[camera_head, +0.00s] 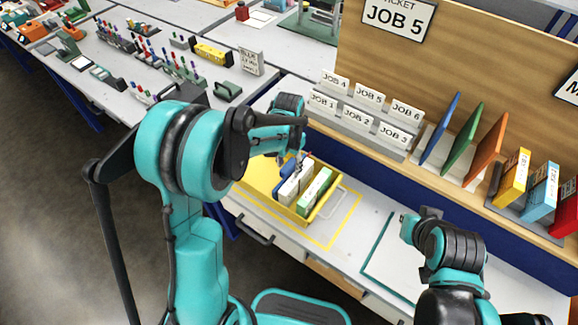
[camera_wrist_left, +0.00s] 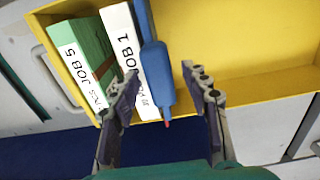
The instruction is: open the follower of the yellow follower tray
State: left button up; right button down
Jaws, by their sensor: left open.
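The yellow follower tray (camera_head: 335,200) stands on the bench below the job cards in the head view. It holds a white JOB 1 file (camera_head: 296,184) and a green JOB 5 file (camera_head: 315,192) side by side. A blue follower (camera_wrist_left: 155,70) with a red tip stands against the white file in the left wrist view; it shows partly in the head view (camera_head: 283,171). My left gripper (camera_wrist_left: 163,88) is open, its fingers on either side of the follower, apart from it. The right arm shows at the lower right; its gripper's fingers cannot be made out.
The tray stands within a yellow outline (camera_head: 349,214). Its side beyond the follower is empty in the left wrist view. A rack of job cards (camera_head: 360,120) stands behind it, with coloured dividers (camera_head: 462,138) and boxes (camera_head: 515,175) to the right. The left bench is crowded.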

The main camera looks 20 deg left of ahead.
pick_arm(q)
jog(key=shift+f, duration=0.25)
jog(key=shift+c, duration=0.4)
grip_shut()
jog(key=shift+a, duration=0.15)
jog(key=w+a, duration=0.3)
jog(key=a, duration=0.6)
jog(key=w+a, duration=0.3)
jog(key=a, duration=0.6)
jog(key=w+a, duration=0.4)
jog(key=a, duration=0.5)
jog(key=shift+a, duration=0.2)
jog(key=shift+o, duration=0.4)
grip_release()
